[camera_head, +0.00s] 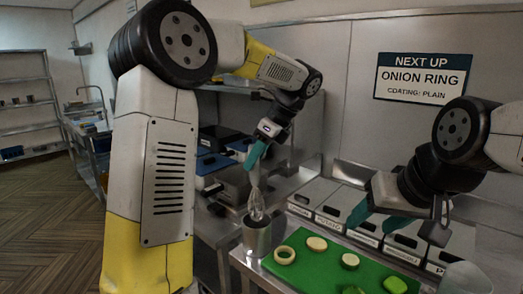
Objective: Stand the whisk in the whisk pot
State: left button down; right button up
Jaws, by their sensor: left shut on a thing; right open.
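The whisk (256,204) hangs upright with its wire head down, its handle going up to my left gripper. My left gripper (257,157) is shut on the whisk. The metal whisk pot (257,238) stands at the left end of the counter, straight below the whisk. The lower end of the wire head is at the pot's rim in the picture; I cannot tell whether it is inside or just above. My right gripper (377,216) is open and empty over the labelled bins.
A green board (318,264) with several vegetable slices lies right of the pot. A row of labelled bins (327,210) runs behind it. A clear container (464,277) stands at bottom right. Fryer equipment (222,180) is behind the whisk. An onion ring sign (422,77) hangs on the wall.

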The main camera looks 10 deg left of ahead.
aim_at(254, 186)
pick_arm(q)
jog(key=shift+f, duration=4.2)
jog(key=c, duration=1.1)
grip_release()
jog(key=shift+r, duration=0.1)
